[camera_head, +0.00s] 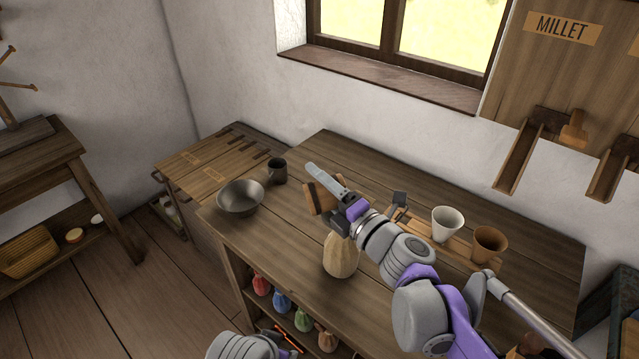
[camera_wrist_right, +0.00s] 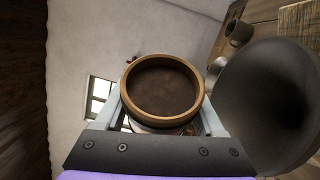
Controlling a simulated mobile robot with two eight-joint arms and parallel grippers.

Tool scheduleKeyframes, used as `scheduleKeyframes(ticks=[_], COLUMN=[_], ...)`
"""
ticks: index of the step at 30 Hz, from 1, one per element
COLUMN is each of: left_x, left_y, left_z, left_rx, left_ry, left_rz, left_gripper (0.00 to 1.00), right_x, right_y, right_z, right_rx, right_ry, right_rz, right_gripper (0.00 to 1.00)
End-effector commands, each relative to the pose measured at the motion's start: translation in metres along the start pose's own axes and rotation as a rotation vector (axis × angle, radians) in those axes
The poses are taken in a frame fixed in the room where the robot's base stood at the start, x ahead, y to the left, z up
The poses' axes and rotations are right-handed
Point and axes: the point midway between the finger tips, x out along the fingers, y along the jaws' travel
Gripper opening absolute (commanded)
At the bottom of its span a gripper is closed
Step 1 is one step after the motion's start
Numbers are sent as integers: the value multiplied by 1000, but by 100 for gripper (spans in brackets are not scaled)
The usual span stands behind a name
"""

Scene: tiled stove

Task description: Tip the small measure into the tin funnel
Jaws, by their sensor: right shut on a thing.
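The small measure (camera_head: 322,197), a round wooden cup with a dark band, is gripped by my right gripper (camera_head: 336,192) above the table. In the right wrist view the measure (camera_wrist_right: 162,92) sits between the two fingers with its round mouth toward the camera. Its inside is dark brown; I cannot tell whether that is grain or bare wood. A wide grey metal vessel (camera_head: 240,197), which looks like the tin funnel, stands at the table's left end. It also fills the right of the right wrist view (camera_wrist_right: 262,95). The measure is apart from it. My left gripper is out of view.
A dark mug (camera_head: 277,171) stands behind the metal vessel. A beige sack (camera_head: 341,258) stands under my right arm. A white cup (camera_head: 447,224) and a brown cup (camera_head: 489,243) stand to the right. Several coloured little sacks (camera_head: 282,299) sit on the shelf below.

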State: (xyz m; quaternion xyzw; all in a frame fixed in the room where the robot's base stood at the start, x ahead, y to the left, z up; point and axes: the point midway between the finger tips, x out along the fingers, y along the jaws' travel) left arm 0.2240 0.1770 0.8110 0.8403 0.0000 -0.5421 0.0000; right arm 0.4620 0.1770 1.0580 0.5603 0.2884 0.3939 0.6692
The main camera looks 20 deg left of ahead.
Motion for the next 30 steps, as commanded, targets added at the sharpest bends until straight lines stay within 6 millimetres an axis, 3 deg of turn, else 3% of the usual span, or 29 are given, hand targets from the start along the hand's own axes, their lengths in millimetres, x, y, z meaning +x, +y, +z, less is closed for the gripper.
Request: scheduleKeyframes(ticks=[17,30], left_x=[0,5], left_y=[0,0], left_z=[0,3], left_rx=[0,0], left_ry=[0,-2], left_rz=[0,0], left_gripper=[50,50], right_x=[0,-2], right_y=[0,6], right_z=[0,6], right_rx=[3,159], right_ry=[0,-23], right_rz=[1,65], right_gripper=[2,2])
